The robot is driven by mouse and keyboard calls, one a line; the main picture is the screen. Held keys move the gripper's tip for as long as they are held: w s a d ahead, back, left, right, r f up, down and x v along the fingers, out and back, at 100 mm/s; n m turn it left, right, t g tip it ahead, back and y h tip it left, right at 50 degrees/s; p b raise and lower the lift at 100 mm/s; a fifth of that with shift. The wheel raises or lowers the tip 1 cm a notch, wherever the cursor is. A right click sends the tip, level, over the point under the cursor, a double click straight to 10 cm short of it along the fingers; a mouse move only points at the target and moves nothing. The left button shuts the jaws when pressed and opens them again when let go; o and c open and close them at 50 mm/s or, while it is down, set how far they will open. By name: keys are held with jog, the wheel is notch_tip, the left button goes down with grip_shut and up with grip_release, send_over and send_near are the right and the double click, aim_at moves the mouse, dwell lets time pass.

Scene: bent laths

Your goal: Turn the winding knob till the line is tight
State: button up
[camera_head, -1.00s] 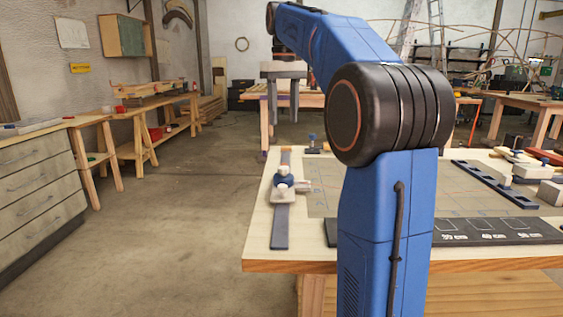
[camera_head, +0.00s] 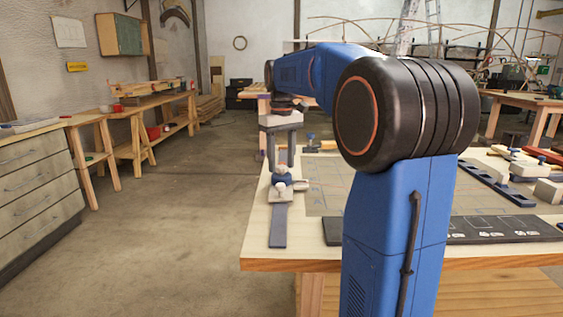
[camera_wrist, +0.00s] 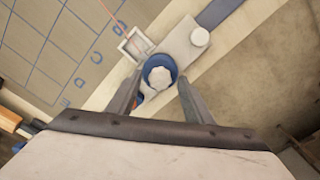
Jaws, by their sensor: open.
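The winding knob (camera_wrist: 160,77) shows in the wrist view as a pale fluted cap with a blue collar around it. It stands on a light grey block on the dark rail (camera_head: 279,226) at the table's left edge. My gripper (camera_wrist: 155,92) is open, with one finger on each side of the knob; whether they touch it I cannot tell. In the head view my gripper (camera_head: 284,160) points down at the blue collar (camera_head: 281,179). A thin reddish line (camera_wrist: 108,12) runs to a small square frame (camera_wrist: 136,44) beside the block; its tension is unclear.
The board (camera_head: 325,196) with a marked grid lies right of the rail on the table. A dark strip (camera_head: 490,230) with drawn outlines lies at the front. Several clamps and blocks stand at the right. Open floor (camera_head: 180,220) is left of the table.

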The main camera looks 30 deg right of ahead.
jog(key=shift+f, duration=0.15)
jog(key=shift+c, duration=0.3)
jog(key=c, duration=1)
